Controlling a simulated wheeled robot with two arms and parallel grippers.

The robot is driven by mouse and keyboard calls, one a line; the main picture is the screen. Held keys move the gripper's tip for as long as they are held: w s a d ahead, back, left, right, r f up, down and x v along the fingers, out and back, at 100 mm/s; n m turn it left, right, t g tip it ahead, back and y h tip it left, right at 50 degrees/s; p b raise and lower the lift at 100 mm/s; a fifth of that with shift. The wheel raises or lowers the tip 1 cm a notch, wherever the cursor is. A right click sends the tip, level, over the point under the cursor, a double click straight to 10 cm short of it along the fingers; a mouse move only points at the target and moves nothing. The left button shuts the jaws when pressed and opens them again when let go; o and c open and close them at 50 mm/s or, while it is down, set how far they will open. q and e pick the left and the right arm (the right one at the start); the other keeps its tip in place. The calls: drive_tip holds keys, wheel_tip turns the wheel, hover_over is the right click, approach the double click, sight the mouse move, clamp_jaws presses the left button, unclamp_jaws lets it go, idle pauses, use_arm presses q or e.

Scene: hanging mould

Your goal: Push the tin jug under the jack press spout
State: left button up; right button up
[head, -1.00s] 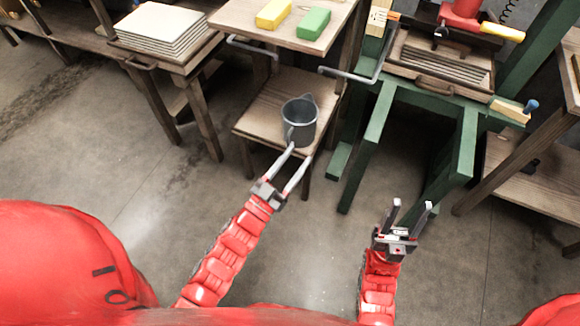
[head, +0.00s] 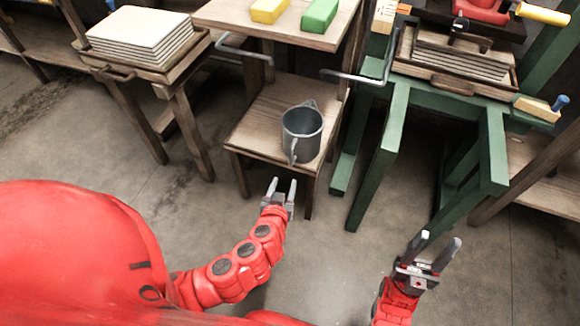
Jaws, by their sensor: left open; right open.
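The grey tin jug (head: 302,132) stands upright on the lower shelf (head: 258,120) of a small wooden table, its handle toward me. My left gripper (head: 282,184) is open and empty, in front of and below the jug, apart from it. My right gripper (head: 434,246) is open and empty, over the floor in front of the green press frame (head: 492,150). The jack press (head: 485,12) with red parts is at the top right, partly cut off. I cannot make out its spout.
A yellow block (head: 269,10) and a green block (head: 320,15) lie on the table's upper top. Metal handle bars (head: 358,78) jut out nearby. A slatted tray (head: 455,62) sits in the press. White sheets (head: 140,28) are stacked at left. The floor in front is clear.

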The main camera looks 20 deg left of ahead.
sight(291, 162)
use_arm(q)
drive_tip(key=b+x, duration=0.1)
drive_tip(key=x, duration=1.3)
drive_tip(key=shift+f, duration=0.1)
drive_tip(key=shift+d, duration=0.1)
clamp_jaws()
idle(0.8)
